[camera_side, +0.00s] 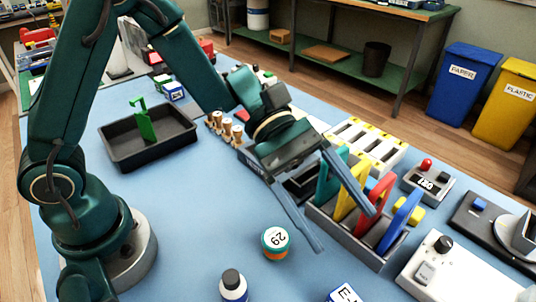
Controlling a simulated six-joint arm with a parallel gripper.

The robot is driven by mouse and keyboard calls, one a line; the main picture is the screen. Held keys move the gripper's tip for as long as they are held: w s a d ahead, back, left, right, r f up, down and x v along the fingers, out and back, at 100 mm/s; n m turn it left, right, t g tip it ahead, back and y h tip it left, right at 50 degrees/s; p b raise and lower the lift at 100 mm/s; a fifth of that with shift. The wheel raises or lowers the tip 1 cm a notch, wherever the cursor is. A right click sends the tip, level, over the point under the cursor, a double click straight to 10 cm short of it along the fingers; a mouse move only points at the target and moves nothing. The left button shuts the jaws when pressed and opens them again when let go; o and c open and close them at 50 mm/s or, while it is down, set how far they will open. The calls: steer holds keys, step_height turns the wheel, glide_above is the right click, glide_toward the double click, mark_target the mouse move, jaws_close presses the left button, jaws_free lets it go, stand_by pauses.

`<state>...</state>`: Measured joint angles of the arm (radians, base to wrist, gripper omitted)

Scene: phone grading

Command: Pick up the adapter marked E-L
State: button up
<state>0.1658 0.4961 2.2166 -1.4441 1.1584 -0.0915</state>
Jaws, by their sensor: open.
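A blue block with a white label (344,293) sits at the bottom edge of the picture. Its label shows "E-" and the rest is cut off by the frame, so I cannot read the full mark. My gripper (344,230) is open, its two long blue-grey fingers spread and pointing down to the right. It is above and behind the labelled block in the picture, apart from it. The fingers overlap the view of a grey rack (345,236) with coloured upright pieces. I see nothing held between them.
A round orange-and-teal container marked 29 (276,242) and a dark-capped bottle (233,285) stand left of the block. A white control box (445,270) is at right. A black tray (150,154) holds a green piece. Blue table is clear around the container.

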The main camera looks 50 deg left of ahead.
mark_target(344, 295)
steer(key=f+n, duration=0.1)
steer(key=f, duration=0.2)
steer(key=d+f+n, duration=0.1)
steer(key=f, duration=0.2)
steer(key=s+f+n, duration=0.1)
steer(key=f, duration=0.2)
steer(key=shift+d+f+g, duration=0.1)
steer(key=shift+d+g, duration=0.05)
steer(key=shift+g, duration=0.25)
steer(key=shift+s+d+f, duration=0.2)
steer(key=shift+x, duration=2.35)
jaws_close()
